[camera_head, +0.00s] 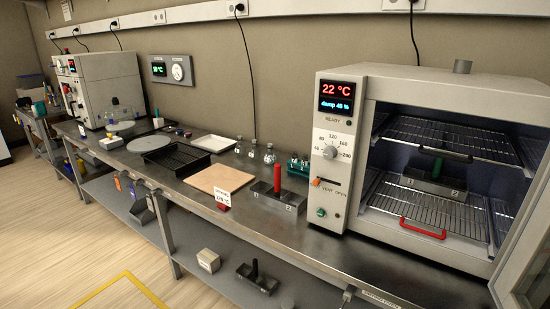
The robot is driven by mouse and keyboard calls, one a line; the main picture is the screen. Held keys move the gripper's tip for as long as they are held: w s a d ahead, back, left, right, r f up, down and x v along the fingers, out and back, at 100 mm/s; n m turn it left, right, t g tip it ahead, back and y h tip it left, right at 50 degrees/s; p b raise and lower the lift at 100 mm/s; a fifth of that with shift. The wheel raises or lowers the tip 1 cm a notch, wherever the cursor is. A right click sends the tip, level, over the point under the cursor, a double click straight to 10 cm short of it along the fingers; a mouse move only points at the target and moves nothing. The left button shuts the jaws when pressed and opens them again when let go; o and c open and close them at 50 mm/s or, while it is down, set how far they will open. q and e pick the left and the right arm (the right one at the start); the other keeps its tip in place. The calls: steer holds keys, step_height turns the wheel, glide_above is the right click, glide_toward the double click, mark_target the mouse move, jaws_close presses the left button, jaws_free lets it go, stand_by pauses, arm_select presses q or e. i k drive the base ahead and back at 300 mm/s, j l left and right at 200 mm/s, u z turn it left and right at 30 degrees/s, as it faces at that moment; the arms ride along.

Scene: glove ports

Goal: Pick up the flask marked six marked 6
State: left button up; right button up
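Several small clear glass flasks stand upright in a loose row at the back of the steel bench, left of the oven. One flask (239,147) is leftmost, another flask (252,150) stands beside it, and a third flask (269,154) is to the right. Their markings are too small to read, so I cannot tell which is marked 6. Neither of my grippers is in view.
A drying oven (335,220) reading 22 °C stands at right, its interior exposed, with a metal block on a rack. A wooden board (218,179), a metal block with red handle (277,185), a black tray (175,159) and a white tray (213,143) occupy the bench (290,237).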

mark_target(270, 159)
steer(key=i+j, duration=0.1)
steer(key=j, duration=0.25)
steer(key=i+j, duration=0.15)
steer(key=j, duration=0.2)
steer(key=i+j+z, duration=0.1)
steer(key=i+j, duration=0.55)
steer(key=j, duration=0.25)
steer(key=i+j+z, duration=0.15)
steer(key=i+j, duration=0.15)
steer(key=j, duration=0.2)
